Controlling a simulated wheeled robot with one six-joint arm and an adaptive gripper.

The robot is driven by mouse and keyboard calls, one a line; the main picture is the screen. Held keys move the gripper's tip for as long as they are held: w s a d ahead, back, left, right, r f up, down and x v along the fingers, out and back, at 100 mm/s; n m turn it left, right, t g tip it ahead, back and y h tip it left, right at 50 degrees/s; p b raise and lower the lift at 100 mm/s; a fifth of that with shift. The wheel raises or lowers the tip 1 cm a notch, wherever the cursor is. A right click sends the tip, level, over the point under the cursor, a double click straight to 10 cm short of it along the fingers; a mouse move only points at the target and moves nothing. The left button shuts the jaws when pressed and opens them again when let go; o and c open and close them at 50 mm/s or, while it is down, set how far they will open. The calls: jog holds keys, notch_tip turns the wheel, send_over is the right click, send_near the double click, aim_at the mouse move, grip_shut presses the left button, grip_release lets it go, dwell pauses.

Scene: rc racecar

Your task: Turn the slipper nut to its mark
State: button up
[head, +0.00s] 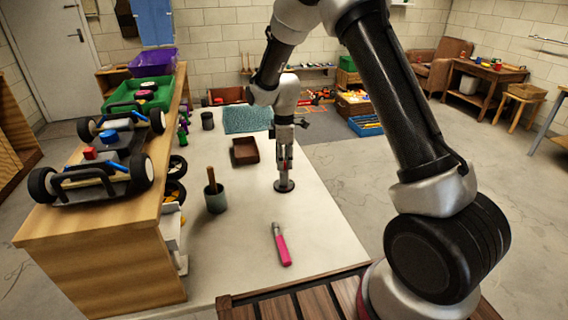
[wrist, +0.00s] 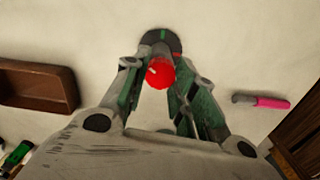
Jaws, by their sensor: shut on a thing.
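The slipper nut appears as a red round cap (wrist: 161,74) with a small white mark, in the middle of the wrist view. It tops a grey post on a dark round base (wrist: 148,41) that carries a green mark at its far side and a red one at its right. In the head view the base (head: 284,187) stands on the pale worktop. My gripper (head: 284,160) points straight down over the post; it also shows in the wrist view (wrist: 156,68), its fingers on both sides, shut on the nut. Finger contact is partly hidden in the head view.
A pink-handled tool (head: 281,246) lies nearer on the worktop (head: 325,230). A brown tray (head: 245,158) and a grey-green cup with a stick (head: 216,202) stand to the left. An RC car chassis (head: 104,168) sits on the raised wooden shelf (head: 95,255). The worktop right of the post is clear.

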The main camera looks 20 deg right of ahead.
jog(key=shift+m, duration=0.7)
jog(key=shift+f, duration=0.1)
jog(key=m, duration=0.3)
jog(key=shift+m, duration=0.4)
jog(key=m, duration=0.3)
